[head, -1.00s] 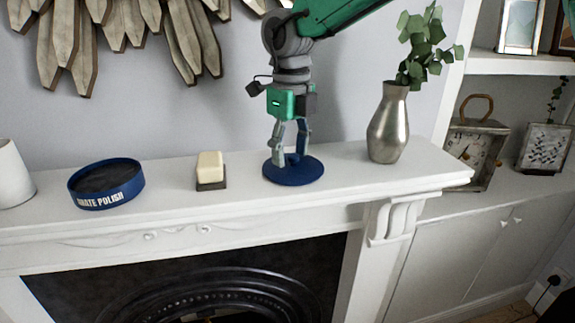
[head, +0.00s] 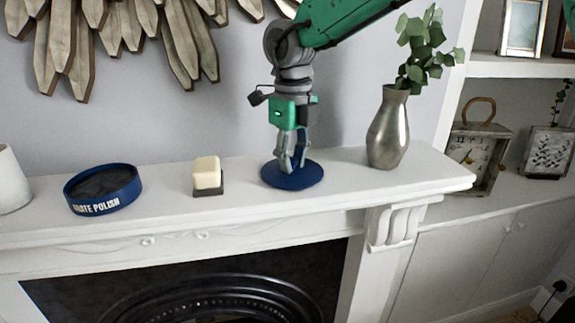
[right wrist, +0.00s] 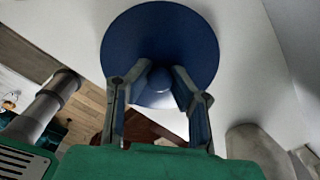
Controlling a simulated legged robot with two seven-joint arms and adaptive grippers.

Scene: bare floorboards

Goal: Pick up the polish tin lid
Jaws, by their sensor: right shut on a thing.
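The polish tin lid (head: 310,178) is a round blue disc lying flat on the white mantel. It also shows in the right wrist view (right wrist: 190,40), with a round blue knob (right wrist: 158,78) at its middle. My right gripper (head: 291,170) points down over the lid, and its fingers (right wrist: 155,85) are shut on the knob. The open blue polish tin (head: 98,207) stands to the left on the mantel, with dark contents. My left gripper is not in view.
A brush or block with a cream top (head: 207,173) stands between the tin and the lid. A silver vase (head: 388,130) with leaves stands close to the right of the lid. A white vessel (head: 10,182) is at the far left. The mantel's front edge (head: 240,216) is near.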

